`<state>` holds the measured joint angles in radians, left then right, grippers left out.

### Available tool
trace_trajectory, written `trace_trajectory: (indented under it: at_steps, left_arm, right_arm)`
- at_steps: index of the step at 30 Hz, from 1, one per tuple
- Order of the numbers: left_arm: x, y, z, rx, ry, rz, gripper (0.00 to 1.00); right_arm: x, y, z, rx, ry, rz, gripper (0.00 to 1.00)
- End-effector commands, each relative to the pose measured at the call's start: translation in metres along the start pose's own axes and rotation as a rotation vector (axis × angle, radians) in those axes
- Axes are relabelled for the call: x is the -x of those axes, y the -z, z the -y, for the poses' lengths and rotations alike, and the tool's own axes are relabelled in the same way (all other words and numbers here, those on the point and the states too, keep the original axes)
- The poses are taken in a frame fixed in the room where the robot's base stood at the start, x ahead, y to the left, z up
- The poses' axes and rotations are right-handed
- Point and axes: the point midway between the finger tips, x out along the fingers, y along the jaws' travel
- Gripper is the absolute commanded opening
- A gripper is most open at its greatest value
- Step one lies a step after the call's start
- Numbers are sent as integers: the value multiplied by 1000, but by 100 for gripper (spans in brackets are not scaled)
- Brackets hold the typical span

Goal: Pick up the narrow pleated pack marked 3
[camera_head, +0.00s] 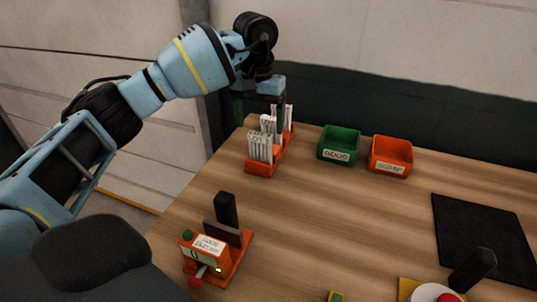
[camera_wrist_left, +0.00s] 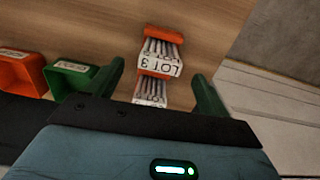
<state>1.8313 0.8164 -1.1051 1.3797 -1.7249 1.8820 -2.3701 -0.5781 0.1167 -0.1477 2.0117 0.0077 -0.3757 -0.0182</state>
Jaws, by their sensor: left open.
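A white pleated pack with a label reading LOT 3 (camera_wrist_left: 161,67) stands in an orange rack (camera_wrist_left: 163,34) in the left wrist view. In the head view it appears to be the nearest pack (camera_head: 259,150) in the orange rack (camera_head: 262,169), though its number is too small to read there. More white packs (camera_head: 268,124) stand behind it; one also shows in the wrist view (camera_wrist_left: 150,89), partly hidden by my gripper body. My left gripper (camera_head: 279,112) is open above the rack's far part, its green fingers (camera_wrist_left: 160,88) apart with nothing held.
A green bin (camera_head: 340,144) and an orange bin (camera_head: 391,155) stand right of the rack. An orange fixture (camera_head: 208,252) with a dark upright block stands at the front left. A black mat (camera_head: 484,236) lies on the right. The middle of the wooden table is clear.

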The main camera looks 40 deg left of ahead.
Motion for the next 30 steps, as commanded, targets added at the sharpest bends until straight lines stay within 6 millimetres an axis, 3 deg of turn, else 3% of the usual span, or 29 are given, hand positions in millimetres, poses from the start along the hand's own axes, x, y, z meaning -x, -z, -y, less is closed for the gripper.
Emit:
trace_trajectory:
  at_steps: [8,15,22,30]
  left_arm:
    - [-5,1,2,-21,30,-4,80]
    - [-26,0,2,-19,28,-3,80]
    - [-34,0,2,-19,27,-3,80]
    - [-69,-2,-2,-18,27,-4,80]
  right_arm:
    - [3,-6,7,-22,5,9,36]
    - [4,-5,7,-22,5,8,36]
    - [4,-4,7,-22,5,5,36]
    - [7,4,6,-20,3,-8,36]
